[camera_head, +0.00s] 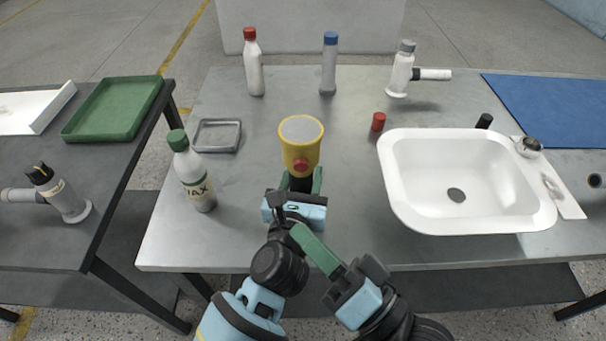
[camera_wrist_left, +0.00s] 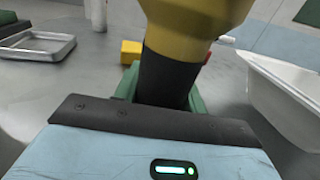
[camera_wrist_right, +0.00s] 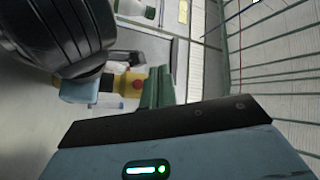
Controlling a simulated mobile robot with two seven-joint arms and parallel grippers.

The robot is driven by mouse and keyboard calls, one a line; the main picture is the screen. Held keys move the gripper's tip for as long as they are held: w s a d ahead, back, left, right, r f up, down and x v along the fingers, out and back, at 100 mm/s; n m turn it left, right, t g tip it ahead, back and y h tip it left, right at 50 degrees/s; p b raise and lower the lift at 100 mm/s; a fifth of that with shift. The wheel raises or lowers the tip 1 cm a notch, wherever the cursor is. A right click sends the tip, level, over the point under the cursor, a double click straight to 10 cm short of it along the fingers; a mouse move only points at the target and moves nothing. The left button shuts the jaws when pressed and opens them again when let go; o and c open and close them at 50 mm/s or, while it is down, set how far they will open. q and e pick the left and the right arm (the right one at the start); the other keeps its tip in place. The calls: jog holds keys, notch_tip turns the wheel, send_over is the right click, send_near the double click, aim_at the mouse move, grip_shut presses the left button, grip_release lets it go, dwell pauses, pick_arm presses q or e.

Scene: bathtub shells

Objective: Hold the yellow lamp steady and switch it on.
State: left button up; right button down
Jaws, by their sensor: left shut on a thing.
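The yellow lamp (camera_head: 289,152) has a pale round face on top, a red button (camera_head: 300,166) on its near side and a black handle (camera_wrist_left: 168,80). My left gripper (camera_head: 302,180) is shut on the black handle and holds the lamp upright near the middle of the table. My right gripper (camera_head: 298,233) is nearer the front edge, below and apart from the lamp, its green fingers together and empty. The lamp's yellow body and red button also show small in the right wrist view (camera_wrist_right: 130,82), beyond the right fingers (camera_wrist_right: 158,88).
A bottle with a green cap (camera_head: 194,176) and a grey tray (camera_head: 217,135) stand left of the lamp. A red cap (camera_head: 378,121) and a white sink (camera_head: 400,207) are to the right. A side table (camera_head: 95,165) is at left.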

jog(key=w, duration=0.8)
jog(key=shift+w, duration=0.4)
dwell(2.0)
jog(key=shift+w, duration=0.55)
dwell(0.4)
jog(key=shift+s, duration=0.6)
jog(key=s, duration=0.6)
dwell(0.3)
